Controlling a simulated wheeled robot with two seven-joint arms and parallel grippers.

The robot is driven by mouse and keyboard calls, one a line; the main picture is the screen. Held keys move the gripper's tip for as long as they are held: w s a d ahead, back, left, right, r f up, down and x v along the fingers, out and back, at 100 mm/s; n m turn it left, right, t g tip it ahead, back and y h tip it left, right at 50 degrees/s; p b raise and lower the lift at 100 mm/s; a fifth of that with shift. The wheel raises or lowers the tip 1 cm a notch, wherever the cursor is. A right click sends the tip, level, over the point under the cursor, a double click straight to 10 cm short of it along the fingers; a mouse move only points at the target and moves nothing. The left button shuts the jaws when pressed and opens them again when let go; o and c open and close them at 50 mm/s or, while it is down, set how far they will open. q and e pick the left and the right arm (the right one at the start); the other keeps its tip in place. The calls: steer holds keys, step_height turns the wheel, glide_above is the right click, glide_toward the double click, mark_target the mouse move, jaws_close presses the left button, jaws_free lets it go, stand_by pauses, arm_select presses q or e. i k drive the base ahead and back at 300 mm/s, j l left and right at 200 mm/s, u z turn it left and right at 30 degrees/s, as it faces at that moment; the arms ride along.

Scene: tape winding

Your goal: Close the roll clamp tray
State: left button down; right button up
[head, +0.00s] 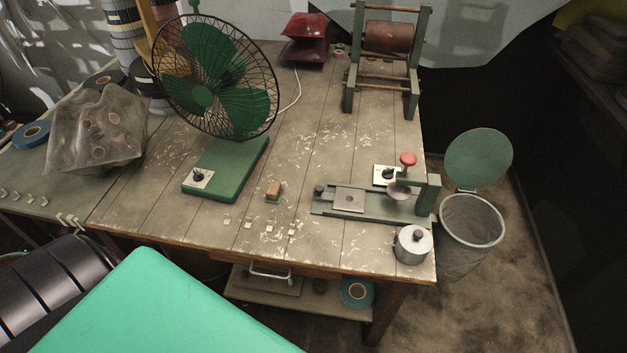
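A green clamp device (380,208) lies near the right front of the wooden table. A flat grey plate (349,200) with a small dark hole sits on its rail, to the left of and apart from the round metal disc (399,191). A red knob (408,159) stands above the disc. The plate looks like the tray, pulled out to the left, but I cannot be sure. Neither of my grippers is in view.
A green fan (205,95) stands at the left of the table (310,160). A metal pot (413,245) sits at the front right corner, close to the device. A bin (471,222) with its lid raised stands right of the table. The table's middle is mostly clear.

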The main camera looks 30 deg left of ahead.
mark_target(347, 199)
steer(key=u, duration=0.7)
